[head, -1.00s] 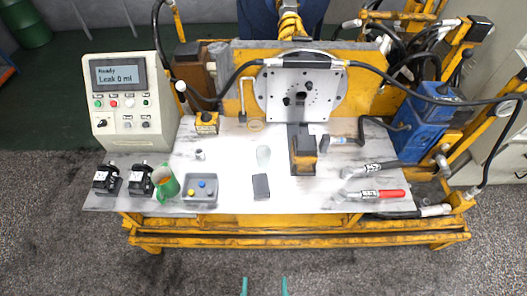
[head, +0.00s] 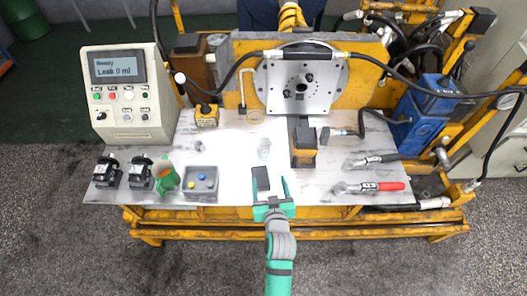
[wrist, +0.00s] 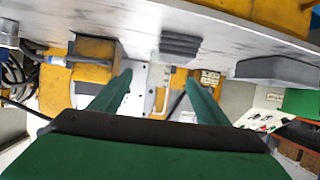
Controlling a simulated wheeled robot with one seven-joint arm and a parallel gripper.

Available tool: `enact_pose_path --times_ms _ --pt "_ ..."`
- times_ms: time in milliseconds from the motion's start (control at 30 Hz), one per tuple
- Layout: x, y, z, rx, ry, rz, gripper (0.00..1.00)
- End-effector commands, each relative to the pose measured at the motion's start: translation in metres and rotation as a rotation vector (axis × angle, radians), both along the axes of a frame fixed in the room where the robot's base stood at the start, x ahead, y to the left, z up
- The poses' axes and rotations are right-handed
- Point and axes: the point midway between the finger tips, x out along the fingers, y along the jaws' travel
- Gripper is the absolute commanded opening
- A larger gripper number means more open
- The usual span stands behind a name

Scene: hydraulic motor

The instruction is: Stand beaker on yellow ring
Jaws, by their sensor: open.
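The beaker (head: 264,148) is a small clear vessel standing on the pale tabletop, in front of the round plate. The yellow ring (head: 255,118) is a thin, faint circle lying flat behind the beaker and a little to its left. The beaker is apart from the ring. My gripper (head: 272,186) is open and empty at the table's front edge, well in front of the beaker. A dark block (head: 261,180) shows near its fingers in the head view. In the wrist view, my gripper (wrist: 158,88) points at the table edge; I cannot make out the beaker or ring there.
A black and yellow block (head: 303,145) stands right of the beaker. A black hose (head: 225,88) arches over the back.

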Motion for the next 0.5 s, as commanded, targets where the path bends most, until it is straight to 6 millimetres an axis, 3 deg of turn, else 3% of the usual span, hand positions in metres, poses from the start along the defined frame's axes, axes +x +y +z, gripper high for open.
enact_pose_path --times_ms 33,133,333,500 --pt "0.016 0.002 0.007 0.004 -0.003 0.01 0.69" --pt "0.035 0.005 0.014 0.008 0.003 0.03 0.69" --pt "0.055 0.008 0.02 0.013 0.011 0.049 0.69" --pt "0.077 0.012 0.011 0.013 0.012 0.052 0.69"
